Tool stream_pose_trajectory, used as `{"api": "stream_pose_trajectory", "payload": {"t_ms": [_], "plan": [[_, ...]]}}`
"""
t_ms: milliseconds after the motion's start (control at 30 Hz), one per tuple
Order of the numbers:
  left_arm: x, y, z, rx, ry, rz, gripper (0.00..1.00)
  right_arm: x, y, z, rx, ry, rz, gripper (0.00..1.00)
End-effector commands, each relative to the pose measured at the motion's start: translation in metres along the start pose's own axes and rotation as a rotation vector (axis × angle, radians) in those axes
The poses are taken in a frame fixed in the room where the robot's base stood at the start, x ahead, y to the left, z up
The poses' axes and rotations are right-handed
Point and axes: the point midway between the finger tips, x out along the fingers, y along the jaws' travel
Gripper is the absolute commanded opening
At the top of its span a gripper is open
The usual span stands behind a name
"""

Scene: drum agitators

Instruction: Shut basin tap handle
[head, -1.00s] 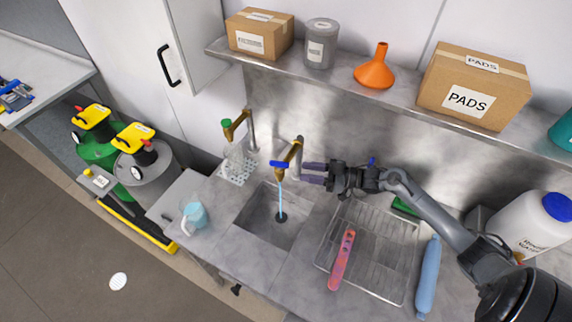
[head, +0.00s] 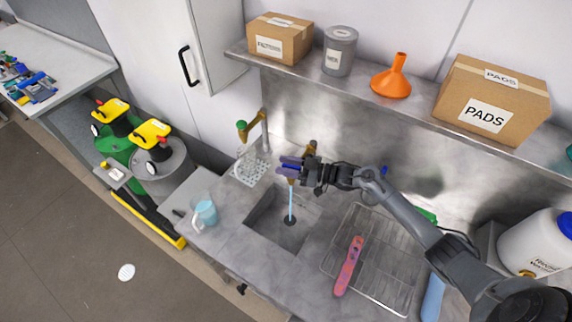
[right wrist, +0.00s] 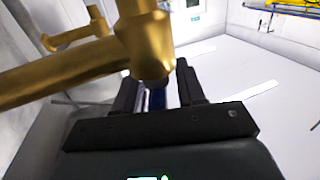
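The brass basin tap (head: 311,147) stands behind the sink basin (head: 262,216), partly hidden by my right gripper. A blue stream of water (head: 291,204) runs from it to the drain. My right gripper (head: 284,167) is at the tap's spout, its fingers pointing left over the basin. In the right wrist view the brass tap (right wrist: 148,42) crosses above the fingers. A dark blue piece, apparently the tap handle (right wrist: 155,98), shows between the two fingers, which stand apart with a gap beside it. My left gripper is out of view.
A second brass tap (head: 252,128) with a green knob stands left of the basin. A wire rack (head: 372,262) with a pink thermometer-like strip (head: 349,266) lies to the right. A light-blue jug (head: 205,213) stands at the left counter edge. A shelf (head: 345,84) with boxes and an orange funnel runs above.

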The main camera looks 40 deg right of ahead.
Motion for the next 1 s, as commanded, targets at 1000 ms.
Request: {"api": "stream_pose_trajectory", "payload": {"t_ms": [1000], "plan": [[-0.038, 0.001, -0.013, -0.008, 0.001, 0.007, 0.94, 0.002, 0.001, -0.006, 0.006, 0.002, 0.174, 0.0]]}}
